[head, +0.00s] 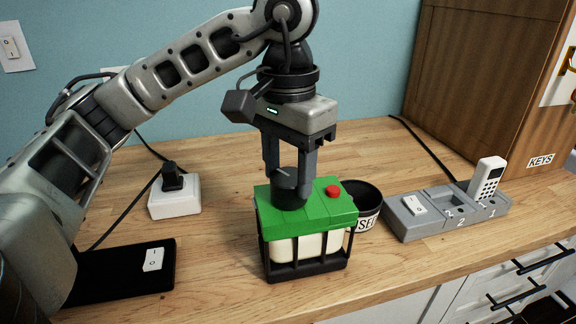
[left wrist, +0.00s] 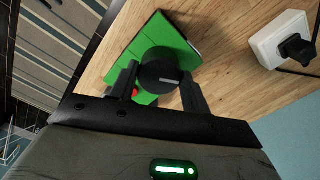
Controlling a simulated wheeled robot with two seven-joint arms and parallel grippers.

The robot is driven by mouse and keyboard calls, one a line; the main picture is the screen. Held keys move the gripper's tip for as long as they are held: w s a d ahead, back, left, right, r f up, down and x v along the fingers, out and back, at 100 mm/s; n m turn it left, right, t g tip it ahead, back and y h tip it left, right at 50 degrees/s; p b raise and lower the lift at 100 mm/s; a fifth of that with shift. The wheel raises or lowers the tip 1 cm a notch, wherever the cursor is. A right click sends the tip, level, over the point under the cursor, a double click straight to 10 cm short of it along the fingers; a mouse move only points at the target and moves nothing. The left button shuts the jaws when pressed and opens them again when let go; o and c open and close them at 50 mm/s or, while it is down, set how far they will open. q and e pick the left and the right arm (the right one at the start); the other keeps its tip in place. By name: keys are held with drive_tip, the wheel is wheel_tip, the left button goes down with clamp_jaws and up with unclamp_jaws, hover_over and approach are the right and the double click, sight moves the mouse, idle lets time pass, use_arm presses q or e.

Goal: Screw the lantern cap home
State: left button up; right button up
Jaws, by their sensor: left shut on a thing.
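The lantern (head: 305,240) stands upright on the wooden counter, with a green top, a red button (head: 333,192), pale panels and a black cage. Its round black cap (head: 288,192) sits on the left part of the green top. My left gripper (head: 290,180) points down from above, its two fingers shut on the cap's sides. In the left wrist view the cap (left wrist: 161,70) lies between the two fingers, with a pale mark on its face. Whether the cap is seated fully cannot be told. My right gripper is not in view.
A black cup (head: 363,200) with a partly hidden label stands close behind the lantern's right side. A grey numbered dock (head: 447,213) holds a white handset (head: 487,180) at right.

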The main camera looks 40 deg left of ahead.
use_arm(q)
drive_tip(key=m, duration=0.2)
drive_tip(key=shift+m, duration=0.4)
drive_tip(key=shift+m, duration=1.5)
drive_tip(key=m, duration=0.3)
drive_tip(key=shift+a+p, duration=0.1)
drive_tip(key=shift+p, duration=0.2)
